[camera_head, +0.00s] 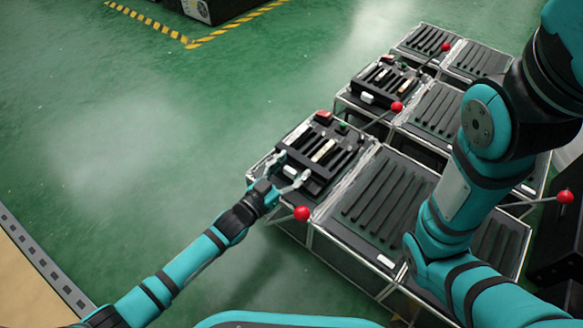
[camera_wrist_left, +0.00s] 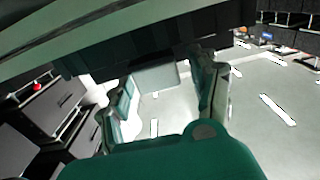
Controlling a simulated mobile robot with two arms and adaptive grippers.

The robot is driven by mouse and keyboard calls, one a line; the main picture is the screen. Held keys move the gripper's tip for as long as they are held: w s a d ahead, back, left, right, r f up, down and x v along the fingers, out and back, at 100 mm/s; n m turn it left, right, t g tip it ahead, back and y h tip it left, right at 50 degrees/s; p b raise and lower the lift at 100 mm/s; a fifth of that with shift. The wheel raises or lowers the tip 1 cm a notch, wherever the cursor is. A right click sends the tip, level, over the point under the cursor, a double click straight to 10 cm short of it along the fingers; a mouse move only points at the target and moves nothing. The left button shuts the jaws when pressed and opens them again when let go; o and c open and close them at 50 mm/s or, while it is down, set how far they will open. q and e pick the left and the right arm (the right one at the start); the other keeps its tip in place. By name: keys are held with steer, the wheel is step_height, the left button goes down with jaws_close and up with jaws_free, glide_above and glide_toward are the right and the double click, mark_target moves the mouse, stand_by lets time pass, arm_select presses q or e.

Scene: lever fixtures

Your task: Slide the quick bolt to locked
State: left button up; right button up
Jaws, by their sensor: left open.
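The nearest lever fixture (camera_head: 343,140) is a black ribbed unit on a framed stand, with a red-ball lever (camera_head: 302,213) at its lower front. Two similar red-ball levers (camera_head: 397,107) and (camera_head: 445,47) show on the fixtures behind it. I cannot tell which part is the quick bolt or how it is set. My left gripper (camera_head: 292,167) is open at the front left edge of the nearest fixture, its fingers above and left of the near red ball. In the left wrist view its fingers (camera_wrist_left: 168,75) are spread with nothing held between them. My right gripper is out of view.
Another red-ball lever (camera_head: 565,196) sticks out at the right. My right arm crosses the right side and hides part of the fixtures. Ribbed black panels (camera_head: 383,205) lie right of the near fixture. Open green floor (camera_head: 130,130) lies to the left.

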arm_select(q)
steer(key=v, duration=1.2)
